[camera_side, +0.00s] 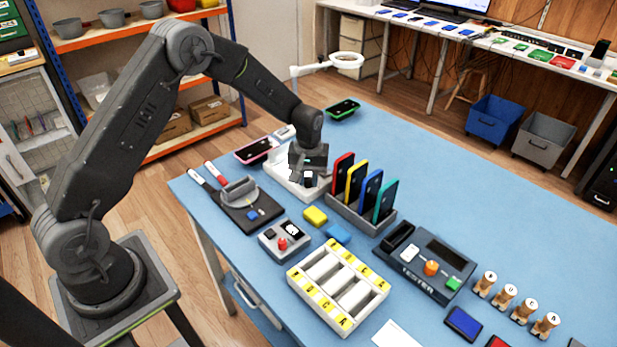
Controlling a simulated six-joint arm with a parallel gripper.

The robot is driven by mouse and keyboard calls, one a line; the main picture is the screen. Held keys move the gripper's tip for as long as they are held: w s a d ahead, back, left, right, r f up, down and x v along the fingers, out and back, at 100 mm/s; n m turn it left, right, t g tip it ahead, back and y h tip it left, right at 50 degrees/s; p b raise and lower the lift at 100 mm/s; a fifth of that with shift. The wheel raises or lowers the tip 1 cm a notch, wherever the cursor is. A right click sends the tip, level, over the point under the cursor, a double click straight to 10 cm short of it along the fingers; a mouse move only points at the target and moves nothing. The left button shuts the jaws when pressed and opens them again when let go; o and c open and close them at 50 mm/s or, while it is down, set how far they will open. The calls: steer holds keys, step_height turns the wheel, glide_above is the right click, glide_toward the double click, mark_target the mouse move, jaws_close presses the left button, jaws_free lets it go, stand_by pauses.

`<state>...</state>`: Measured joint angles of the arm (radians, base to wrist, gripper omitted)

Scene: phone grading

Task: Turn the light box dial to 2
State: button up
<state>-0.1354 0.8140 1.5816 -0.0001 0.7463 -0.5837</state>
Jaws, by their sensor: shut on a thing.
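The light box (283,178) looks like the low white box near the far left part of the blue table. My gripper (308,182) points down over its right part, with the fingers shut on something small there. It appears to be the dial, but the fingers hide most of it. I cannot read the dial's number or its marks at this size.
A grey rack (345,212) with several upright coloured phones stands close to the right of my gripper. A pink-edged phone (255,151) lies to the left and a green-edged phone (343,109) lies behind. A ring lamp (345,60) stands at the back.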

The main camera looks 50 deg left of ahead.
mark_target(309, 179)
steer(key=shift+n, duration=1)
steer(key=o, duration=0.9)
step_height(309, 179, up, 14)
steer(key=shift+f, duration=0.1)
